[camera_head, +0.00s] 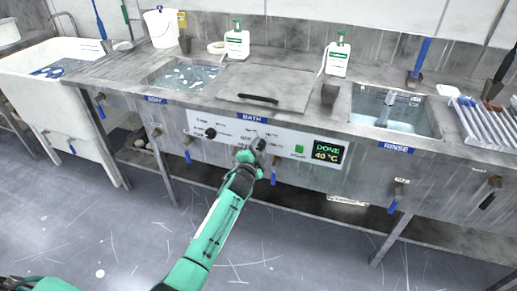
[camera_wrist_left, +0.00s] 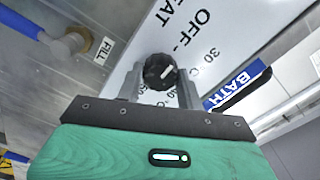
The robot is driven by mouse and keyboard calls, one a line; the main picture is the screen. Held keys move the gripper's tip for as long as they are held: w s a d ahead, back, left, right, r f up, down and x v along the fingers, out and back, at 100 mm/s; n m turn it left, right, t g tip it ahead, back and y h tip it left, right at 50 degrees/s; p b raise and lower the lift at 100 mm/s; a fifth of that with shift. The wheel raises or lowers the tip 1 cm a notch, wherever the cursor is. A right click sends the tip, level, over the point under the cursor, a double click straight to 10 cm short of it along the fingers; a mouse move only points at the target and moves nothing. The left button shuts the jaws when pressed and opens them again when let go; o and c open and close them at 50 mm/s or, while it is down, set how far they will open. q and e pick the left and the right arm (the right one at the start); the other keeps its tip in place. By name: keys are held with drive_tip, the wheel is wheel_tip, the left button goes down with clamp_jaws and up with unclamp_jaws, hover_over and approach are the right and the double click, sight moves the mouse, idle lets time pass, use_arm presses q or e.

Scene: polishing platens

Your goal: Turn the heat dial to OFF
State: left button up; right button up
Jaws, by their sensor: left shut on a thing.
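The heat dial (camera_wrist_left: 158,70) is a small dark round knob with a white pointer mark on the panel. In the left wrist view my left gripper (camera_wrist_left: 157,84) has its grey fingers on both sides of the dial, shut on it. The pointer slants to the upper right; exactly which mark it meets I cannot tell. The words OFF and 30 are printed close by. My right gripper is not in view.
A second black knob (camera_head: 210,133) sits on the panel's left. The display (camera_head: 328,153) reads DONE 40 °C, beside a green button (camera_head: 299,149). Blue-handled taps (camera_head: 274,172) stick out below the panel. The bath lid (camera_head: 285,88) is on the counter above. Floor in front is free.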

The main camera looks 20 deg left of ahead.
use_arm(q)
drive_tip(key=shift+f, duration=0.1)
drive_tip(key=o, duration=1)
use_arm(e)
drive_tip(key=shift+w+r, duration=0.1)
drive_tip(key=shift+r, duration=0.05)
use_arm(q)
drive_tip(key=shift+s, duration=0.1)
drive_tip(key=s, duration=1.3)
drive_tip(key=shift+s+a+p, duration=0.25)
drive_tip(key=shift+s+p, duration=0.1)
drive_tip(key=shift+p, duration=0.05)
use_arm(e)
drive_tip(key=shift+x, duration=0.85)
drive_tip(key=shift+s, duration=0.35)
